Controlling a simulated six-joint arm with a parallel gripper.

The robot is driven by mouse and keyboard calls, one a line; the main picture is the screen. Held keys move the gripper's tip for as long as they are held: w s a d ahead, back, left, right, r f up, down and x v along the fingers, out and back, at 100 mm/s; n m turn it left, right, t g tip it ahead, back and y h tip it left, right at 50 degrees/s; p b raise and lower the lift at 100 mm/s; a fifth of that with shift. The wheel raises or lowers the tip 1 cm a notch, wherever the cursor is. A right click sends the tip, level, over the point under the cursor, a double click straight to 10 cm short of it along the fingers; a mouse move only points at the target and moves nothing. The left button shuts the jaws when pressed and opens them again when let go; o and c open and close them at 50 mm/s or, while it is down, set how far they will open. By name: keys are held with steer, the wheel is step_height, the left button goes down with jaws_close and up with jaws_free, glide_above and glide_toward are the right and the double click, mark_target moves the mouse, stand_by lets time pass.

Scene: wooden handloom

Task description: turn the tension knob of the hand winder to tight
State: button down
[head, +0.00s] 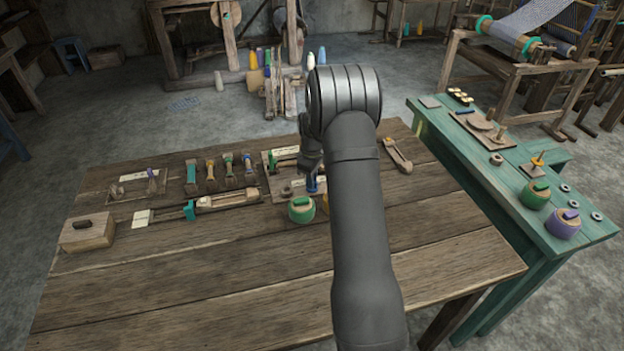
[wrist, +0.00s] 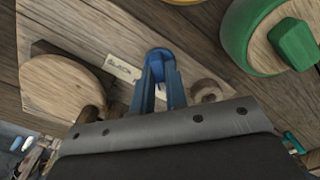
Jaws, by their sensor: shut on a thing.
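The tension knob (wrist: 159,54) is blue and stands on a wooden board (wrist: 75,30) in the wrist view. My gripper (wrist: 160,76) is shut on it, with a finger on either side. A pale label (wrist: 122,67) beside the knob appears to read "SLACK". A round wooden disc (wrist: 65,85) lies on the same board. In the head view my gripper (head: 314,182) reaches down at the board's right end, and my arm hides part of it. I see no tight mark, and the knob's pointing direction cannot be told.
A round green-sided container (head: 301,209) with a green grip stands close in front of my gripper, and a yellow one (head: 326,204) is mostly behind my arm. Several wooden tools lie left on the table (head: 200,290). A green bench (head: 470,165) stands right. The table's front is clear.

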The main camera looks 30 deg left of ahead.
stand_by(0.5)
steer(key=c, duration=1.4)
jaws_free()
steer(key=shift+c, duration=0.2)
step_height(320, 180, up, 17)
steer(key=shift+r, duration=0.2)
step_height(320, 180, down, 17)
steer(key=shift+f, duration=0.2)
